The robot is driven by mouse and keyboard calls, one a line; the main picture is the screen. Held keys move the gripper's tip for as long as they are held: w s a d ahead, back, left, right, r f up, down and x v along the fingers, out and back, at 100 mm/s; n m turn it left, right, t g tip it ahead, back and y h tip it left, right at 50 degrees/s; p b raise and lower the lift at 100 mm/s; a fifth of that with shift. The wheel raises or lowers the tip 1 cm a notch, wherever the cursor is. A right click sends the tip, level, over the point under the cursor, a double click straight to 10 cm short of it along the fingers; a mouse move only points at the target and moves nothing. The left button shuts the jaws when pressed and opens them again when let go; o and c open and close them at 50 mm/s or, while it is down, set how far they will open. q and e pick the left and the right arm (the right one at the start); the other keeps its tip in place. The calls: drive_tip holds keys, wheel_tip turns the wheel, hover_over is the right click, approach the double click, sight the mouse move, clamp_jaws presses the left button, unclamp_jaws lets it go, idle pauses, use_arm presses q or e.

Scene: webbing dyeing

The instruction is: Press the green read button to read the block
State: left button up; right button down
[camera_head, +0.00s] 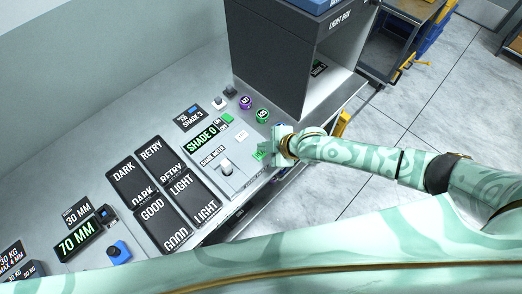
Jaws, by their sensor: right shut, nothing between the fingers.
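The shade meter (240,172) is a grey box on the bench with a lit display (201,138) reading "SHADE 0". A small green button (228,118) sits beyond the display. A small pale block-like piece (226,166) stands on the meter by its "SHADE METER" label; I cannot tell for certain that it is the block. My right gripper (262,152) comes in from the right and is shut and empty, at the meter's right edge. It is right of the green button and apart from it in the picture. My left gripper is not in view.
Purple (245,103) and green (262,116) numbered discs lie near the dark light box (290,60) at the back. Black DARK, RETRY, GOOD and LIGHT trays (151,157) fill the bench left of the meter. A "70 MM" display (77,240) and blue knob (119,251) are front left.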

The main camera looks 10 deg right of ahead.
sight(264, 154)
wheel_tip(264, 154, up, 5)
drive_tip(key=p, duration=0.4)
drive_tip(key=shift+f, duration=0.15)
idle(0.5)
